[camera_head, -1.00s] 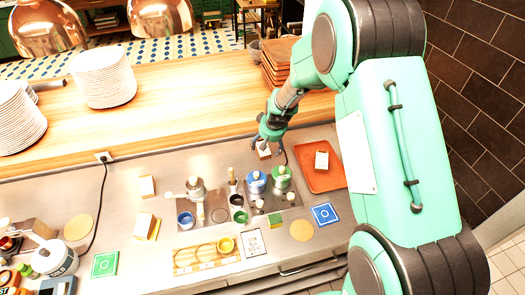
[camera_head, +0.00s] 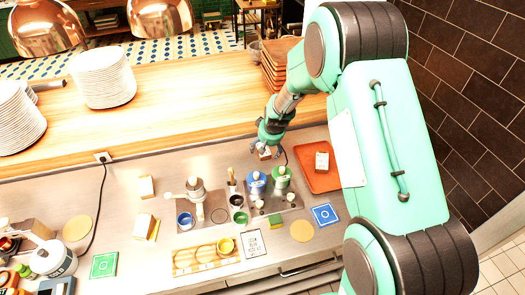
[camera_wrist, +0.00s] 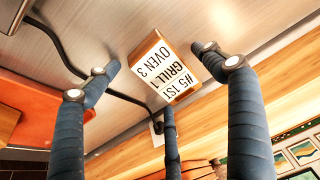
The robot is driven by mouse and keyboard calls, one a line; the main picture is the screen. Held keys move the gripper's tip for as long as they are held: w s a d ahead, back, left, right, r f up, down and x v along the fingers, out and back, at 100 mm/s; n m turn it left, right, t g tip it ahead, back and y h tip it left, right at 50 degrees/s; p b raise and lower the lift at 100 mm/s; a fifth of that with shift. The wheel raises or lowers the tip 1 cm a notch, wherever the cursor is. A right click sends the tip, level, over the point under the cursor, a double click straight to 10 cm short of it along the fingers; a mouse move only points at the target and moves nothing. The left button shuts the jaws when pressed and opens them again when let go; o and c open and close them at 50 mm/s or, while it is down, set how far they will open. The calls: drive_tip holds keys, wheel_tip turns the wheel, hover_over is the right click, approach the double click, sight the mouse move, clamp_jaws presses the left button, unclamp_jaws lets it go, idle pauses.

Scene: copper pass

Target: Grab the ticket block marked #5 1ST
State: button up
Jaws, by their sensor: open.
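The ticket block (camera_wrist: 167,68) is a wooden block with a white face that reads "#5 1ST", "GRILL 1" and "OVEN 3", upside down in the wrist view. It is at the back of the steel counter. It also shows small in the head view (camera_head: 265,153), partly hidden by my fingers. My gripper (camera_head: 270,149) is right at the block. In the wrist view its blue fingers are spread open, with tips to the left, right and below the block. I see no finger clearly closed on it.
Blue (camera_head: 256,184) and green (camera_head: 281,181) containers stand in front. Further blocks (camera_head: 145,187) lie left. A black cable (camera_wrist: 65,52) runs beside the block. A raised wooden shelf (camera_head: 190,107) is behind.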

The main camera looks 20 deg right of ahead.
drive_tip(key=shift+f, duration=0.2)
idle(0.3)
drive_tip(key=c, duration=1.3)
drive_tip(key=shift+r, duration=0.1)
wheel_tip(320, 180, up, 10)
drive_tip(key=shift+r+p, duration=0.1)
drive_tip(key=shift+p, duration=0.6)
drive_tip(key=shift+c, duration=0.2)
